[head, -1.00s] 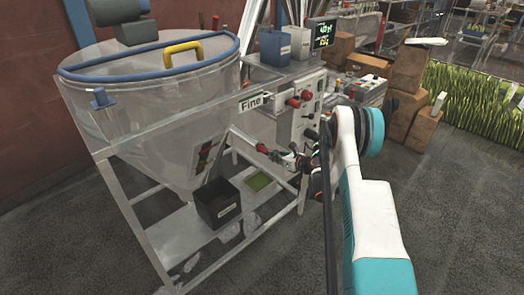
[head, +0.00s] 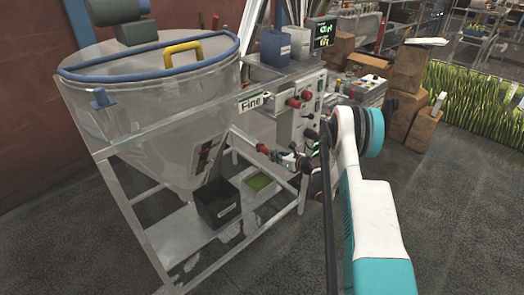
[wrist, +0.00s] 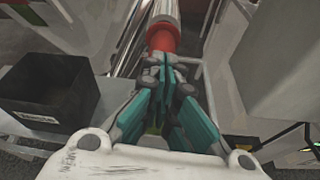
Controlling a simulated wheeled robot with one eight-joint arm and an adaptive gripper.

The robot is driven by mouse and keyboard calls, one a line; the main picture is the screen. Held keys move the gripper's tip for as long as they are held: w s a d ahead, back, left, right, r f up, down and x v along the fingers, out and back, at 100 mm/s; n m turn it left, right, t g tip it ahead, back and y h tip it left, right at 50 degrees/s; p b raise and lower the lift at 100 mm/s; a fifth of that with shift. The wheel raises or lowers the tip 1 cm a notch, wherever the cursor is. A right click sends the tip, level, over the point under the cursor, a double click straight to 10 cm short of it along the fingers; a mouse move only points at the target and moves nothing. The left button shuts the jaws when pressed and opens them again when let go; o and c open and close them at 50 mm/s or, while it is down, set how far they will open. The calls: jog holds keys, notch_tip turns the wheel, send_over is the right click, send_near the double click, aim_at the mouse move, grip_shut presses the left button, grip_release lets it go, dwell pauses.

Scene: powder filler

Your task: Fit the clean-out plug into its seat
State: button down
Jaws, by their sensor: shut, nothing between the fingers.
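A red plug (wrist: 162,38) sits at the end of a pale, shiny tube (wrist: 165,10) in the wrist view. In the head view the red plug (head: 262,148) shows at the low end of the slanted tube below the hopper. My gripper (wrist: 163,65) is shut with its teal fingers together, just in front of the plug's end. The fingertips look close to or touching the plug; I cannot tell which. In the head view my gripper (head: 274,154) is small and partly dark. The seat rim is hidden, so how deep the plug sits cannot be told.
A black bin (head: 217,205) stands on the frame's lower shelf, left of my gripper, with a green-bottomed tray (head: 259,183) beside it. The clear hopper (head: 150,110) is at left. A control panel (head: 302,105) stands close behind the gripper. Open floor lies at right.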

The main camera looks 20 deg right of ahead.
jog(key=shift+w+a, duration=0.2)
jog(key=shift+w, duration=0.4)
dwell(0.3)
jog(key=s, duration=0.1)
jog(key=s+d, duration=0.1)
jog(key=s, duration=0.2)
jog(key=shift+s+d, duration=0.35)
jog(key=shift+s, duration=0.05)
dwell(0.4)
